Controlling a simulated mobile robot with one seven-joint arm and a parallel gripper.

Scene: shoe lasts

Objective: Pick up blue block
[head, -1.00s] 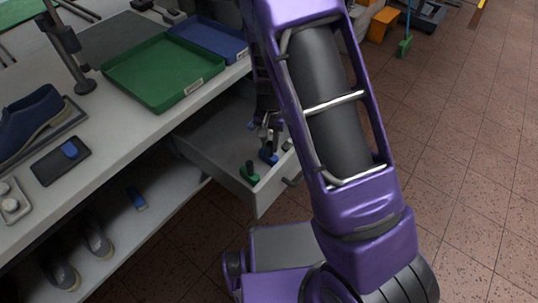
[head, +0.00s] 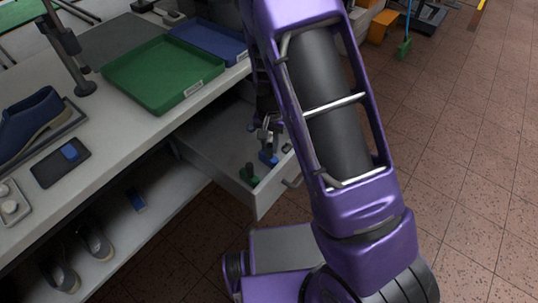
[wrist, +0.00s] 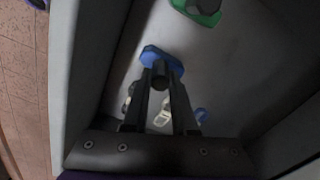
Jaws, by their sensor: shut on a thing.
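The blue block (head: 267,158) is inside the open drawer, near its front, and has a dark round knob on top. It also shows in the wrist view (wrist: 150,54), its blue base just beyond the fingertips. My gripper (wrist: 163,77) is shut on the dark knob of the blue block. In the head view my gripper (head: 266,136) is small and partly hidden by my arm. I cannot tell whether the block touches the drawer floor.
A green block (head: 249,176) with a dark knob stands close by in the drawer (head: 228,172), whose walls surround my gripper. Another blue piece (wrist: 202,115) and pale metal pieces (wrist: 162,116) lie behind my fingers. A green tray (head: 160,75) is on the bench.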

